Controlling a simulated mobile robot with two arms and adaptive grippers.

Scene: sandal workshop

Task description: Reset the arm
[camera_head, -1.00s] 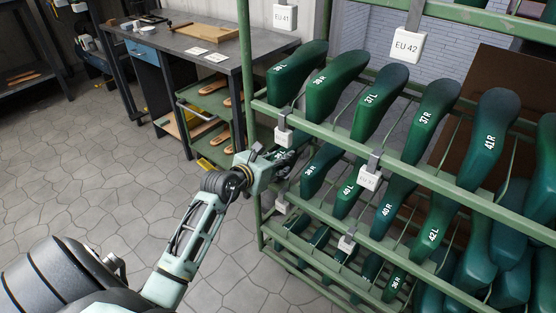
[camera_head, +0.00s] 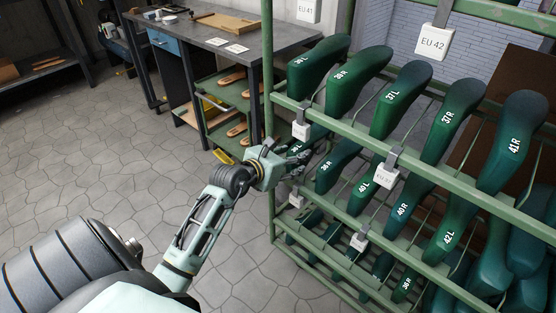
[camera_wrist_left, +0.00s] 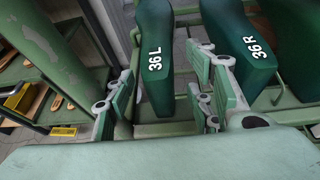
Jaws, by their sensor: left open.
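My left gripper (camera_head: 300,158) reaches the left end of the green shoe-last rack, at its second row. In the left wrist view its fingers (camera_wrist_left: 165,95) are spread apart. A dark green last marked 36 L (camera_wrist_left: 155,60) stands just beyond and between them in the picture; I cannot tell whether they touch it. A last marked 36 R (camera_wrist_left: 245,50) is to the right, behind the right finger in the picture. My right gripper is not in view.
The green rack (camera_head: 420,160) holds several lasts and hanging white size tags, such as EU 42 (camera_head: 434,42). Its left post stands close to my left gripper. A grey workbench (camera_head: 225,38) and a green shelf cart (camera_head: 232,95) are behind. The stone floor (camera_head: 120,150) is clear.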

